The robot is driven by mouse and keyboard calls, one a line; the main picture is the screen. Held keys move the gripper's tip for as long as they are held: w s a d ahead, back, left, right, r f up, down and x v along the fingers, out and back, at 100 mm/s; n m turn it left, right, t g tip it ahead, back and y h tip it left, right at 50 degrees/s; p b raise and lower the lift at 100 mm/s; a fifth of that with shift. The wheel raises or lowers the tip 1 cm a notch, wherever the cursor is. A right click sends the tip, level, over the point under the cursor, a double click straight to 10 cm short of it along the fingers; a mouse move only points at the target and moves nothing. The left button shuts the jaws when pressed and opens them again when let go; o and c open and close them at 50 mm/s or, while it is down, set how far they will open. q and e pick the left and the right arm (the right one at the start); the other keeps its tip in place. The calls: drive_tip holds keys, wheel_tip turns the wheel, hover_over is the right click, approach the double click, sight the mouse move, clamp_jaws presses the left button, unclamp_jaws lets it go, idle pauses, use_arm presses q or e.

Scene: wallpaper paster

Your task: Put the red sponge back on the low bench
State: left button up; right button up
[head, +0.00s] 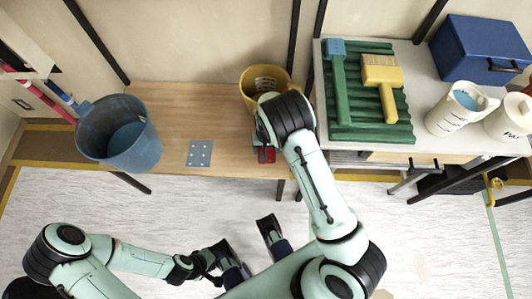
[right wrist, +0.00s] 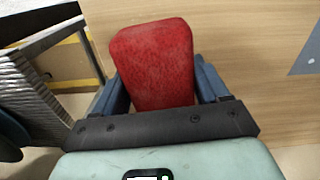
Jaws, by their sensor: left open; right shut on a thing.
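The red sponge (right wrist: 153,65) is between the blue fingers of my right gripper (right wrist: 160,88) in the right wrist view. In the head view a small red part of the sponge (head: 266,155) shows beside my right gripper (head: 262,148), mostly hidden by my right arm. The sponge is over the right end of the low wooden bench (head: 165,107), near its front edge. I cannot tell if it touches the bench top. My left gripper (head: 250,242) is open and empty over the floor in front of the bench.
A blue bucket (head: 120,135) stands at the bench's left end, a metal plate (head: 199,153) lies mid-bench, and a yellow bucket (head: 262,80) stands behind my right gripper. A higher table (head: 440,68) on the right holds a green tray (head: 345,115), brushes, jugs and a blue box.

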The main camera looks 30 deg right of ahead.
use_arm(q)
drive_tip(key=shift+w+f+b, duration=0.15)
drive_tip(key=shift+f+b, duration=0.15)
drive_tip(key=shift+b, duration=0.05)
use_arm(e)
drive_tip(key=shift+f, duration=2.1)
drive_tip(key=shift+f, duration=0.3)
drive_tip(key=o, duration=1.1)
use_arm(q)
drive_tip(key=shift+w+a+f, duration=0.15)
drive_tip(key=shift+w+f, duration=0.1)
drive_tip(key=shift+r, duration=0.1)
use_arm(e)
drive_tip(key=shift+r, duration=0.15)
